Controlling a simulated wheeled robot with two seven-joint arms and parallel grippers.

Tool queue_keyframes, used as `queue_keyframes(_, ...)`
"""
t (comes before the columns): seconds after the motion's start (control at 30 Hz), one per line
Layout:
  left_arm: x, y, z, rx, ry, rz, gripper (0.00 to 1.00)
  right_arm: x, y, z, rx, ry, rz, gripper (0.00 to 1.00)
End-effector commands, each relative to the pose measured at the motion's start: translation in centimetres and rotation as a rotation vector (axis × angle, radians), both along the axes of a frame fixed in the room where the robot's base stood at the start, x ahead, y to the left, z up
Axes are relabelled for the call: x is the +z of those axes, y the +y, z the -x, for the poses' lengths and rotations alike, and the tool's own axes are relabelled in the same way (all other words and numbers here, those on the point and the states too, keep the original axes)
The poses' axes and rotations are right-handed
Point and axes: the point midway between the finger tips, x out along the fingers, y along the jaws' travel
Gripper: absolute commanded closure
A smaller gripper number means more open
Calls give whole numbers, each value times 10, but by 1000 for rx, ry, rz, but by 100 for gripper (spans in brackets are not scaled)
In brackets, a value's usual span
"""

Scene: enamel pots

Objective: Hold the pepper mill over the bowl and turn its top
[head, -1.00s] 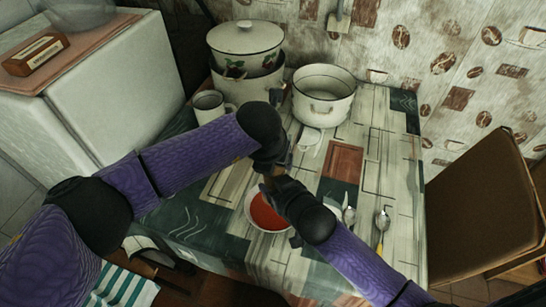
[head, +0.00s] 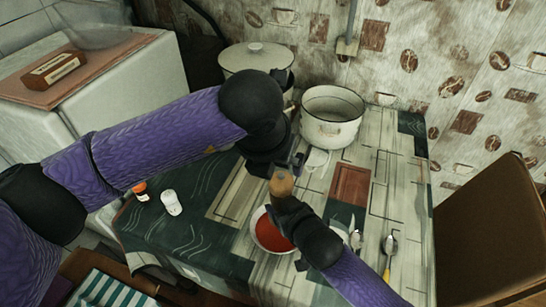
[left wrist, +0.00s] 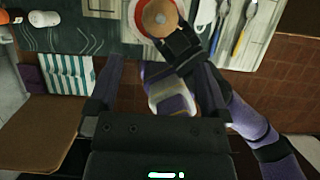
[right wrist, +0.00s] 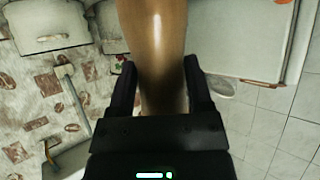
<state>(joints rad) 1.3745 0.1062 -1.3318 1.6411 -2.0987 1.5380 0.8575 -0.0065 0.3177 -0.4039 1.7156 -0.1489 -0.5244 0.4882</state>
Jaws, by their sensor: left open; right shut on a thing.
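The brown wooden pepper mill (head: 282,185) is held upright above the bowl (head: 253,230), which holds red soup. My right gripper (right wrist: 158,78) is shut on the body of the mill, which fills the middle of the right wrist view (right wrist: 153,45). My left gripper (head: 286,163) is above and close to the mill's top, open. In the left wrist view its fingers (left wrist: 152,75) are spread, and the mill's round top (left wrist: 160,18) shows ahead of them at the upper edge. The bowl is partly hidden by my right gripper.
A white pot (head: 331,117) and a lidded pot (head: 254,57) stand at the back. Two shakers, one white (head: 171,203) and one orange-capped (head: 140,190), are at the left. Spoons (head: 389,245) lie right of the bowl. A chair (head: 490,235) stands at the right.

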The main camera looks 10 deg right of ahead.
Motion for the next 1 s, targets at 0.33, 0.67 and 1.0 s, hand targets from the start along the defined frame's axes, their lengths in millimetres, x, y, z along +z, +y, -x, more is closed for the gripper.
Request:
queue_keyframes(0.33, 10, 3, 4, -1, 1, -1, 0, 0, 0, 0, 0, -1, 0, 100)
queue_keyframes(0.67, 41, -84, 92, -241, 398, 633, 0, 0, 0, 0, 0, -1, 0, 100)
queue_keyframes(1.0, 204, -68, 43, 478, 1161, 2082, 0, 0, 0, 0, 0, -1, 0, 100)
